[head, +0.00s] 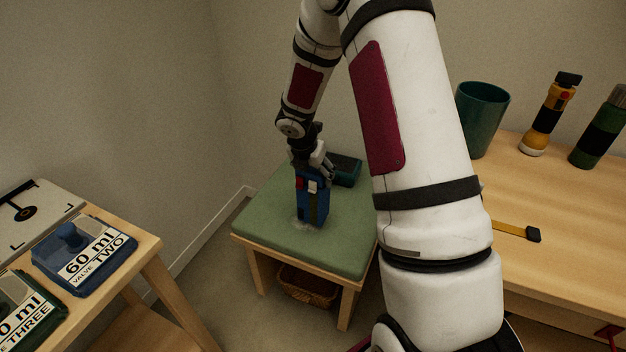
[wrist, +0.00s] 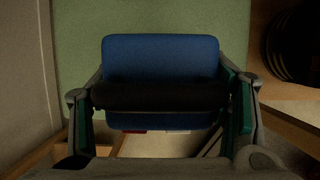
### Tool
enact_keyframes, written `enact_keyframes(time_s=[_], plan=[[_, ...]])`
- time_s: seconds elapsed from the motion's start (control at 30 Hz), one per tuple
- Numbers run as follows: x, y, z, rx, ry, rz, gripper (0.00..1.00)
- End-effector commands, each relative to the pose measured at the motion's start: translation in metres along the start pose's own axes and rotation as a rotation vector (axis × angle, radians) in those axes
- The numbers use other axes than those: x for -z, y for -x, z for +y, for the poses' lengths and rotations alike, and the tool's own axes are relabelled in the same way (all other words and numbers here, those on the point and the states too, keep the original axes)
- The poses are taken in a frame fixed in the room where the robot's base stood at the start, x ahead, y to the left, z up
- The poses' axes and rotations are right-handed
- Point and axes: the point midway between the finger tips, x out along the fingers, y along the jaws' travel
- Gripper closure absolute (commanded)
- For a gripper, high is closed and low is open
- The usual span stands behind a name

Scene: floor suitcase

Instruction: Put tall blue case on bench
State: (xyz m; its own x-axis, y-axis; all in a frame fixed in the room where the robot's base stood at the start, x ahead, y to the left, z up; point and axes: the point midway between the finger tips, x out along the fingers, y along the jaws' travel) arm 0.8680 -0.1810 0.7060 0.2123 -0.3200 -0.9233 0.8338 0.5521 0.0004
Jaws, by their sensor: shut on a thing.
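The tall blue case (head: 314,203) is upright at the green-cushioned bench (head: 265,232), near the middle of its top. In the wrist view the blue case (wrist: 160,55) shows from above, with a dark handle across it. My gripper (head: 312,165) is above the case, its fingers shut on the handle; in the wrist view the fingers (wrist: 160,98) stand at both ends of the handle. The case's lower end looks to be at or just above the cushion; I cannot tell if it bears its weight there.
A dark teal case (head: 346,170) lies on the bench behind the blue case. A basket (head: 306,286) sits under the bench. A wooden table with a teal bin (head: 482,118), a yellow flashlight (head: 549,115) and a dark green bottle (head: 601,130) is at right.

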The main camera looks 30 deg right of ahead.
Motion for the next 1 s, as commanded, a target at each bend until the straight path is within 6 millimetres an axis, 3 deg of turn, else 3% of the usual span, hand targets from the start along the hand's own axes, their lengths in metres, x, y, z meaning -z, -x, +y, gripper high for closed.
enact_keyframes(time_s=[0.1, 0.53, 0.57, 0.6, 0.63, 1.0], plan=[[0.008, -0.018, 0.001, 0.0, 0.003, 0.0, 0.91], [0.009, -0.022, 0.001, -0.002, 0.0, -0.001, 0.91], [0.009, -0.022, 0.0, -0.001, 0.0, 0.0, 0.24], [0.009, -0.021, 0.0, -0.001, 0.0, 0.0, 0.14], [0.009, -0.021, 0.0, -0.001, 0.0, 0.0, 0.1], [0.009, -0.02, 0.0, -0.001, 0.0, 0.0, 0.1]])
